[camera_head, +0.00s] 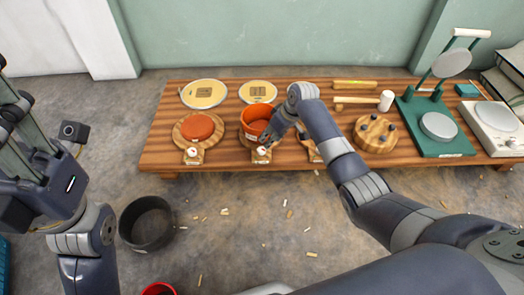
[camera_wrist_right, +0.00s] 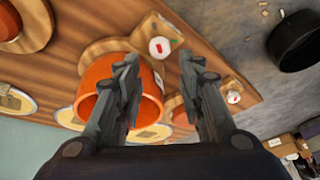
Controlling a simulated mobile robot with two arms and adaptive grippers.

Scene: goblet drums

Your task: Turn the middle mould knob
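The middle mould, an orange open-topped pot (camera_head: 256,117), stands on a round wooden base in the head view; the pot also shows in the wrist view (camera_wrist_right: 150,92). Its white knob (camera_head: 263,151) sits on a small block at the front; the knob carries a red mark in the wrist view (camera_wrist_right: 160,47). My right gripper (camera_wrist_right: 160,66) is open and empty, its fingers apart. The knob shows between and beyond the fingertips, with no visible contact. In the head view the right gripper (camera_head: 268,136) hangs by the pot's right side. My left gripper (camera_head: 14,115) is at the left edge, partly cut off.
The left mould (camera_head: 197,127) has an orange disc and its own knob (camera_head: 192,152). My right arm mostly hides the right mould. A wooden drum block (camera_head: 375,133), mallet (camera_head: 385,100) and green stand (camera_head: 432,135) are right. A dark bin (camera_head: 147,223) stands on the floor.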

